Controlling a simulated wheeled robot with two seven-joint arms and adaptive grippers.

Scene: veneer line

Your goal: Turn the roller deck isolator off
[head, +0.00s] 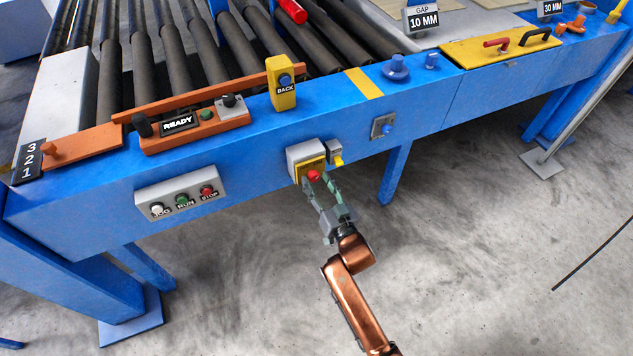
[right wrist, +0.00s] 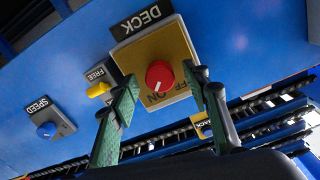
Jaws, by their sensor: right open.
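The deck isolator is a red round knob (head: 313,175) on a yellow plate (head: 304,165) on a grey box, on the front face of the blue frame. In the right wrist view the knob (right wrist: 160,76) sits below a DECK label (right wrist: 141,18), with OFF and ON lettering partly hidden beside it. A small white mark shows on the knob; which word it points at I cannot tell. My right gripper (head: 325,191) is open in front of the knob, its green fingers spread to either side of it in the wrist view. Contact is unclear. My left gripper is out of view.
A small yellow FREE lever (head: 337,160) sits right beside the isolator. A blue SPEED knob (head: 387,129) is farther right. A grey button box (head: 182,197) with white, green and red buttons is to the left. Rollers lie above; the floor in front is open.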

